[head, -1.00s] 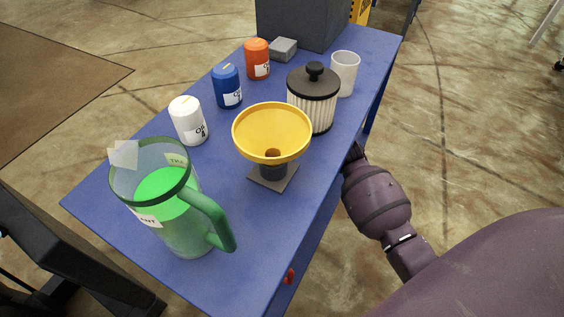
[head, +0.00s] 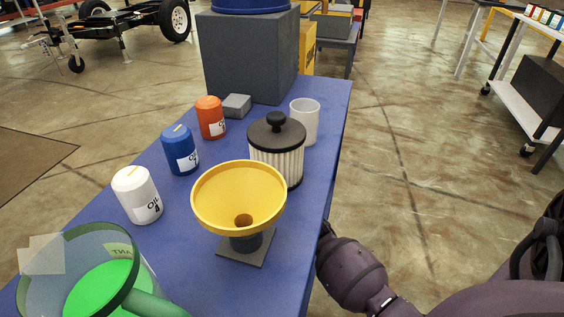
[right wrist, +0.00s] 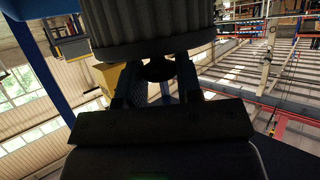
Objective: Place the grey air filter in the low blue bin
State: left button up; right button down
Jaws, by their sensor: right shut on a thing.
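In the right wrist view my right gripper (right wrist: 157,72) is shut on the knob of a dark grey, pleated air filter (right wrist: 155,22). The filter's body fills the top middle of that view, beyond the fingers. In the head view my right forearm runs to the table's right edge; the fingers and held filter are hidden there. A different filter, cream-pleated with a black lid and knob (head: 278,150), stands on the table. A round blue container (head: 250,5), cut off by the top edge, sits on a grey block; I cannot tell whether it is the low bin. My left gripper is not in view.
The blue table (head: 285,255) carries a yellow funnel (head: 238,197), a green jug (head: 100,285), white, blue and orange canisters (head: 210,117), a small grey block (head: 236,105) and a white cup (head: 305,120). The grey block (head: 250,60) stands behind.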

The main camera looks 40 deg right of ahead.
jog(key=shift+r, duration=0.2)
jog(key=shift+f, duration=0.1)
jog(key=c, duration=1.2)
grip_release()
jog(key=shift+f, duration=0.15)
jog(key=shift+c, duration=0.2)
jog(key=o, duration=0.5)
jog(key=shift+c, duration=0.2)
